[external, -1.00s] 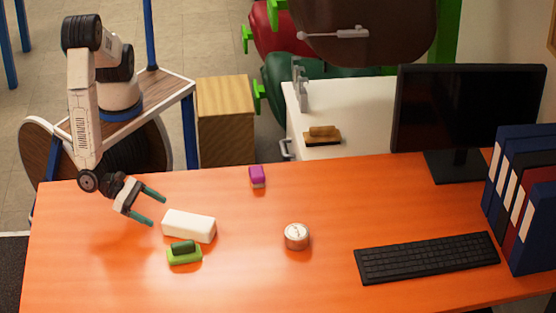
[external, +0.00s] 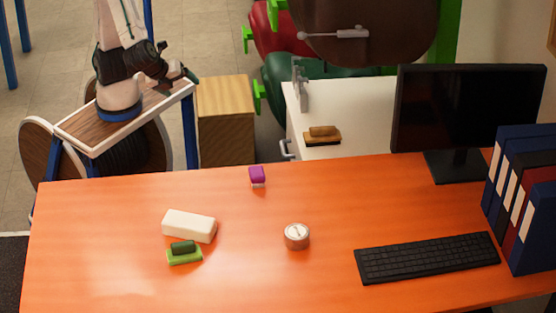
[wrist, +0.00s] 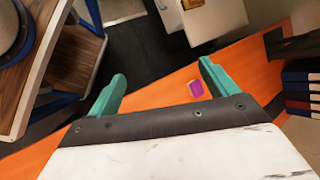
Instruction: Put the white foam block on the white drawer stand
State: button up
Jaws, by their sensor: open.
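The white foam block (external: 189,226) lies on the orange desk at left in the external view, just behind a green item. The white drawer stand (external: 365,105) is behind the desk, right of centre; part of a white cabinet, likely this stand, shows at the top of the wrist view (wrist: 213,18). My gripper (external: 188,76) is folded back over my own base at upper left, away from the block, and partly hidden by the arm. In the wrist view my gripper (wrist: 161,72) is open, with nothing between its teal fingers. The block is not seen in the wrist view.
A green brush-like item (external: 184,254), a purple item (external: 257,177) and a round tin (external: 297,237) are on the desk (external: 110,260). A keyboard (external: 427,258), monitor (external: 465,110) and binders (external: 530,190) fill its right. A brown brush (external: 322,135) and a grey metal item (external: 301,85) are on the stand.

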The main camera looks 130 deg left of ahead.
jog(key=s+r+n+h, duration=0.5)
jog(key=s+n+h, duration=0.2)
jog(key=s, duration=0.6)
jog(key=shift+a+n, duration=0.4)
jog(key=shift+n, duration=0.8)
jog(key=shift+o, duration=0.4)
jog(key=shift+s+d+r+n+h, duration=0.15)
jog(key=shift+s+d+n+h, duration=0.15)
jog(key=shift+s+h, duration=0.15)
